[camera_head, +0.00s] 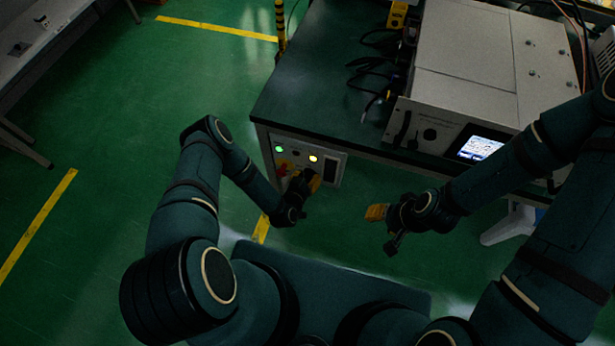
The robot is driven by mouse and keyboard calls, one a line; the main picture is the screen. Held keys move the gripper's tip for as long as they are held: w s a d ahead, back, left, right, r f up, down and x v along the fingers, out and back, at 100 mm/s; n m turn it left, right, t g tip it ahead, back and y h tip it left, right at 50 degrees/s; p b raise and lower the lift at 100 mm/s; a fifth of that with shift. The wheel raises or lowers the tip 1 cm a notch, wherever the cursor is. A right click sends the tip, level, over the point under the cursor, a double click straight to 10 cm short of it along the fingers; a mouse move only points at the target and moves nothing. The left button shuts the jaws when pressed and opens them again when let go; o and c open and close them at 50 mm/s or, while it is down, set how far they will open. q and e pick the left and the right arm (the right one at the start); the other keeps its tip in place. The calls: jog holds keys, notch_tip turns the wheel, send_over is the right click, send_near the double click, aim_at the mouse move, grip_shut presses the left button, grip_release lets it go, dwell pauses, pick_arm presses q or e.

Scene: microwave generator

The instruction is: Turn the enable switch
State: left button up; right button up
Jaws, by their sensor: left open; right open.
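The control panel (338,155) is set in the front of the dark green bench, with a lit green light (279,149), a lit yellow-white light (313,158) and a red and yellow knob (283,169). The enable switch cannot be singled out at this size; part of the panel is hidden behind my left gripper. My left gripper (308,181) is open, right in front of the panel's lower middle; whether it touches anything is unclear. My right gripper (383,226) is open and empty, over the floor to the right of the panel and in front of the bench.
The microwave generator (465,70), a grey box with a lit screen (480,147), stands on the bench top (318,75). Black cables (372,66) lie beside it. A white stool-like object (508,226) is under the bench at right. The green floor (110,125) at left is open.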

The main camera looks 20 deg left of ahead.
pick_arm(q)
jog(key=v, duration=1.1)
jog(key=shift+s, duration=0.4)
jog(key=shift+a+r, duration=0.1)
notch_tip(320, 180, up, 7)
jog(key=w+d+m+g+h, duration=0.1)
jog(key=w+d+g+h, duration=0.15)
jog(key=g, duration=0.35)
jog(key=s+d+r+g, duration=0.1)
jog(key=s+r+g, duration=0.2)
jog(key=s+r, duration=0.1)
jog(key=s+d+r+n+g, duration=0.1)
jog(key=s+d+r+g, duration=0.1)
jog(key=r, duration=0.4)
jog(key=shift+s+d+g, duration=0.3)
jog(key=shift+s+g, duration=0.2)
jog(key=shift+s, duration=0.6)
